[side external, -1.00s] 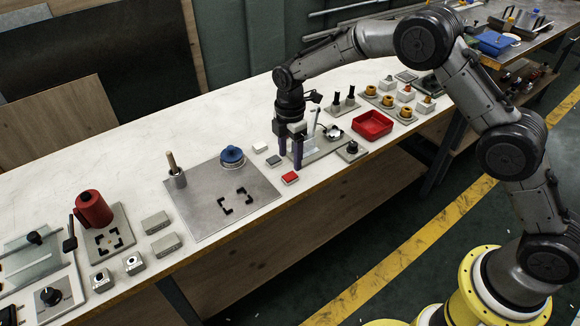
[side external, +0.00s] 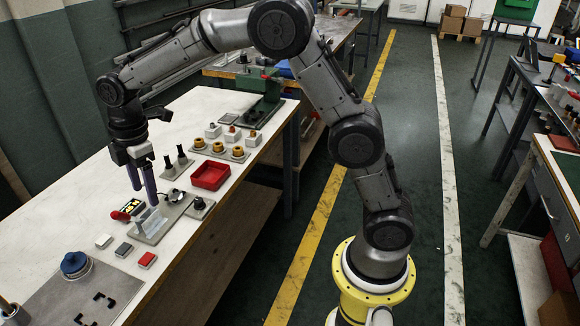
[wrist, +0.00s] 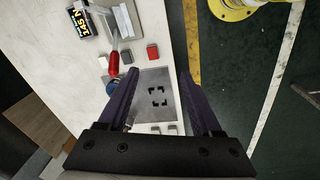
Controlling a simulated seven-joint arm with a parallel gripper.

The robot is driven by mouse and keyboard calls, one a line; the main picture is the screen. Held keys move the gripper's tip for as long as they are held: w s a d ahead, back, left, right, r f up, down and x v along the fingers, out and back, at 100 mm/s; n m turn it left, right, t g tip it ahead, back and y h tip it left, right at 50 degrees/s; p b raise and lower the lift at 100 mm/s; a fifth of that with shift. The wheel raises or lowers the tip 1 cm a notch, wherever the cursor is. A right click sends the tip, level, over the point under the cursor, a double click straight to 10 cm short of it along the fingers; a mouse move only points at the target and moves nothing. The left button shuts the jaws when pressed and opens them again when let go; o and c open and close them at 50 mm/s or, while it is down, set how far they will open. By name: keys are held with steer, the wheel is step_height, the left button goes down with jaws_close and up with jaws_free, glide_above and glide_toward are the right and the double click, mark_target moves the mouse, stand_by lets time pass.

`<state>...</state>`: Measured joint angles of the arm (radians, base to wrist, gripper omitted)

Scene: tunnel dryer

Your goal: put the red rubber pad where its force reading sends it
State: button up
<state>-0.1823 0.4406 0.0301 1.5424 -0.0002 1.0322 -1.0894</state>
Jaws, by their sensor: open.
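The red rubber pad (side external: 147,259) lies on the white bench, at the right end of a short row with a grey pad (side external: 124,249) and a white pad (side external: 103,241). It also shows in the wrist view (wrist: 152,52). My gripper (side external: 145,196) is open and empty, pointing down in the air near the tester plate (side external: 160,226). In the wrist view its fingers (wrist: 160,72) frame the area beyond the pads. A lit display (wrist: 78,20) by the tester seems to read 145 N; the small picture leaves the digits uncertain. A red handle (wrist: 114,65) is beside it.
A red tray (side external: 210,176) stands behind the tester. The bench's right edge is close.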

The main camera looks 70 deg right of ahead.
steer(key=s+d+r+m+t, duration=0.1)
steer(key=s+d+r+m, duration=0.35)
steer(key=s+r, duration=0.4)
steer(key=s+d+m+t, duration=0.1)
steer(key=s+m, duration=0.4)
steer(key=s, duration=0.6)
steer(key=s+d+f+m+t, duration=0.1)
steer(key=s+m, duration=0.4)
steer(key=s, duration=0.6)
steer(key=shift+s+d+f+t, duration=0.2)
steer(key=shift+s+d+t, duration=0.15)
steer(key=shift+d+t, duration=0.6)
steer(key=shift+d+g, duration=0.2)
steer(key=shift+g, duration=0.05)
